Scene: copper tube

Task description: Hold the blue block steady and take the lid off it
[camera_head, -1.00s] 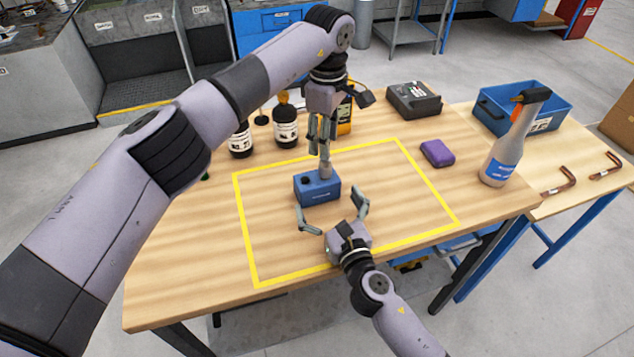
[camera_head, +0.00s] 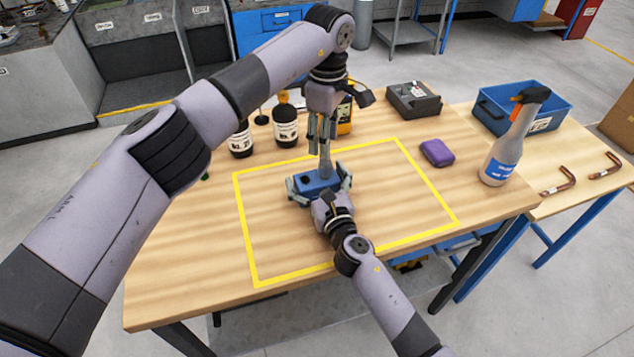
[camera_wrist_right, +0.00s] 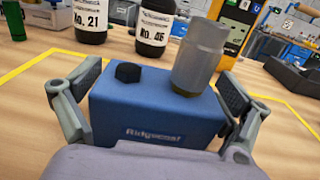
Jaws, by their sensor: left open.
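The blue block (camera_head: 316,181) stands upright on the wooden table, inside the yellow outline. It fills the middle of the right wrist view (camera_wrist_right: 160,112). A grey cylinder (camera_wrist_right: 200,58), which looks like the lid, stands on its top. A small black hexagonal cap (camera_wrist_right: 128,72) sits beside the cylinder. My right gripper (camera_head: 319,187) has one finger on each side of the block, and the pads appear to press on its sides; it also shows in the right wrist view (camera_wrist_right: 160,97). My left gripper (camera_head: 323,146) points down, open, just above or around the cylinder's top; which is unclear.
Dark bottles (camera_head: 286,128) and a yellow device (camera_head: 345,118) stand behind the block. A purple block (camera_head: 437,152) and a grey spray bottle (camera_head: 503,155) are to the right. A blue bin (camera_head: 560,112) and copper tubes (camera_head: 560,182) lie farther right. The marked area's front is mostly clear.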

